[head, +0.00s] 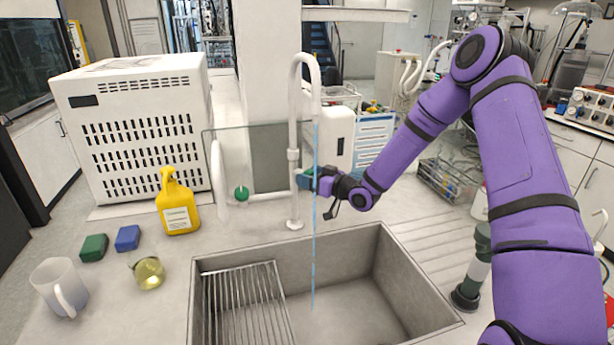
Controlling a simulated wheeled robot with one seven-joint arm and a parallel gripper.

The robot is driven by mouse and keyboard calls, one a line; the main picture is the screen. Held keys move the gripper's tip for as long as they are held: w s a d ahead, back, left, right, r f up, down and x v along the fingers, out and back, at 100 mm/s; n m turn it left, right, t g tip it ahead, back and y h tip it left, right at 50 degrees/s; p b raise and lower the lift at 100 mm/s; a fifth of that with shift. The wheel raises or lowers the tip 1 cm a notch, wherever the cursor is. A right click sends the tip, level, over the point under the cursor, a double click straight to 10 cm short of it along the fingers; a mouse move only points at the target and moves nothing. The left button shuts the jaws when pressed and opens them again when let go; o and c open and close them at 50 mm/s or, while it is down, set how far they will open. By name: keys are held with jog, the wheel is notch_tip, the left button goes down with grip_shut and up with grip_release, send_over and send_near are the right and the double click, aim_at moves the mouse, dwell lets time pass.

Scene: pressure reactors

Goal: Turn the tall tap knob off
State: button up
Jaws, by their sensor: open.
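The tall white tap (294,155) stands upright behind the sink and curves over at the top. A thin blue stream of water (315,250) falls from its spout into the sink. A green knob (241,193) sits on a low pipe to the left.
The grey sink (400,290) has a wire rack (245,300) at its left. A yellow bottle (178,205), green and blue sponges (93,247), a small beaker (149,273) and a white mug (58,287) stand on the left counter. A glass pane (270,155) stands behind the tap.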

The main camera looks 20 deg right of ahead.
jog(key=shift+w+a, duration=0.4)
jog(key=shift+w, duration=0.05)
jog(key=c, duration=0.9)
jog(key=m, duration=0.4)
jog(key=shift+d+m, duration=0.1)
jog(key=shift+m, duration=0.2)
jog(key=m, duration=0.4)
jog(key=shift+m, duration=0.4)
